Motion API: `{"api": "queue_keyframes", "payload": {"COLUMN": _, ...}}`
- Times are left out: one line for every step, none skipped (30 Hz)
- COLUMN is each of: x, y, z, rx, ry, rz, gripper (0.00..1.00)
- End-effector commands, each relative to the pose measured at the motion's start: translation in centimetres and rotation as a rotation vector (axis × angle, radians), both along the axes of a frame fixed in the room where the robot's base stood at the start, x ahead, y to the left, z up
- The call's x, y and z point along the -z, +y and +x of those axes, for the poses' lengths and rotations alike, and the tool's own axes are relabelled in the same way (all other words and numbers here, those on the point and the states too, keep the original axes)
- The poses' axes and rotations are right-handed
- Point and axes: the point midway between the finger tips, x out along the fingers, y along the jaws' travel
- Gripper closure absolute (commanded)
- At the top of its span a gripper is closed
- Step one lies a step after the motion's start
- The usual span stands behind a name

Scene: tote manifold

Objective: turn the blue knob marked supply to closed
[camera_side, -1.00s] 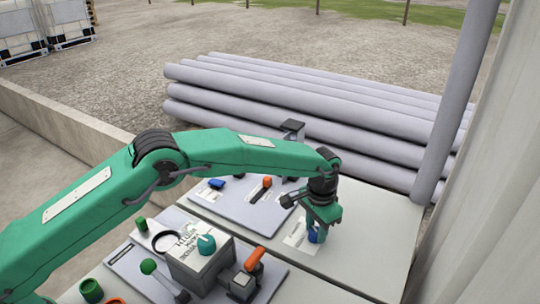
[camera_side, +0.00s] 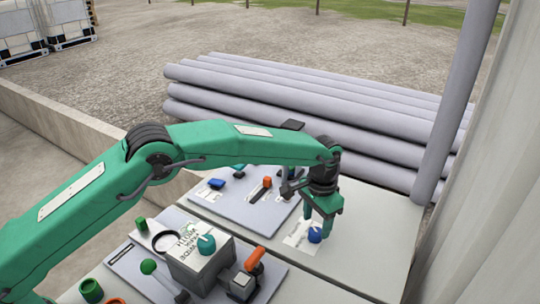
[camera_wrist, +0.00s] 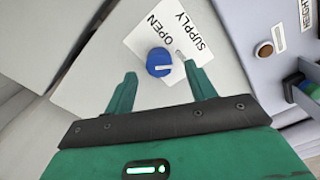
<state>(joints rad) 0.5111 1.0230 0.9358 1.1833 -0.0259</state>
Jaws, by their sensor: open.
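The blue knob (camera_side: 315,235) sits on a white card (camera_side: 297,238) on the bench, upright and in place. In the wrist view the blue knob (camera_wrist: 157,57) has a white pointer line that points right in the picture. The card (camera_wrist: 140,40) reads SUPPLY and OPEN; a small grey mark lies right of the knob. My gripper (camera_side: 318,224) is over the knob, pointing down. In the wrist view my gripper's fingers (camera_wrist: 160,86) are spread and empty, with the knob beyond the gap between their tips. Whether a finger touches the knob cannot be told.
A grey panel (camera_side: 233,205) with a blue and an orange control lies behind left. A grey box with a teal knob (camera_side: 206,243) and an orange-handled valve (camera_side: 254,260) stand at the front left. Bare bench (camera_side: 375,240) lies right of the knob.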

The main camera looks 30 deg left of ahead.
Motion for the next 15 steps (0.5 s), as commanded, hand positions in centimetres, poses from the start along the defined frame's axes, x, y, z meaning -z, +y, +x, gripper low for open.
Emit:
{"api": "queue_keyframes", "payload": {"x": -0.8, "y": 0.0, "z": 0.1, "rx": 0.0, "ry": -0.004, "rz": -0.002, "gripper": 0.44}}
{"api": "queue_keyframes", "payload": {"x": -1.2, "y": 0.0, "z": 0.1, "rx": 0.0, "ry": -0.003, "rz": -0.001, "gripper": 0.44}}
{"api": "queue_keyframes", "payload": {"x": -1.8, "y": 0.0, "z": 0.1, "rx": 0.0, "ry": -0.003, "rz": -0.001, "gripper": 0.44}}
{"api": "queue_keyframes", "payload": {"x": -2.2, "y": 0.0, "z": 0.1, "rx": 0.0, "ry": -0.004, "rz": -0.002, "gripper": 0.44}}
{"api": "queue_keyframes", "payload": {"x": -2.6, "y": 0.0, "z": 0.1, "rx": 0.0, "ry": -0.004, "rz": -0.002, "gripper": 0.44}}
{"api": "queue_keyframes", "payload": {"x": -3.1, "y": 0.0, "z": 0.1, "rx": -0.001, "ry": -0.003, "rz": -0.001, "gripper": 0.44}}
{"api": "queue_keyframes", "payload": {"x": -3.4, "y": 0.0, "z": 0.1, "rx": -0.001, "ry": -0.003, "rz": -0.001, "gripper": 0.44}}
{"api": "queue_keyframes", "payload": {"x": -3.7, "y": 0.0, "z": 0.1, "rx": -0.001, "ry": -0.003, "rz": -0.001, "gripper": 0.44}}
{"api": "queue_keyframes", "payload": {"x": -4.0, "y": 0.0, "z": 0.1, "rx": -0.001, "ry": -0.002, "rz": -0.001, "gripper": 0.44}}
{"api": "queue_keyframes", "payload": {"x": -4.2, "y": 0.1, "z": 0.1, "rx": -0.001, "ry": -0.001, "rz": 0.0, "gripper": 0.44}}
{"api": "queue_keyframes", "payload": {"x": -4.4, "y": 0.1, "z": 0.1, "rx": -0.001, "ry": -0.001, "rz": 0.0, "gripper": 0.44}}
{"api": "queue_keyframes", "payload": {"x": -4.6, "y": 0.1, "z": 0.1, "rx": -0.001, "ry": -0.001, "rz": 0.0, "gripper": 0.44}}
{"api": "queue_keyframes", "payload": {"x": -4.8, "y": 0.1, "z": 0.1, "rx": -0.001, "ry": -0.001, "rz": 0.0, "gripper": 0.44}}
{"api": "queue_keyframes", "payload": {"x": -4.9, "y": 0.1, "z": 0.1, "rx": -0.001, "ry": -0.001, "rz": 0.0, "gripper": 0.44}}
{"api": "queue_keyframes", "payload": {"x": -4.9, "y": 0.1, "z": 0.1, "rx": -0.001, "ry": -0.001, "rz": 0.0, "gripper": 0.44}}
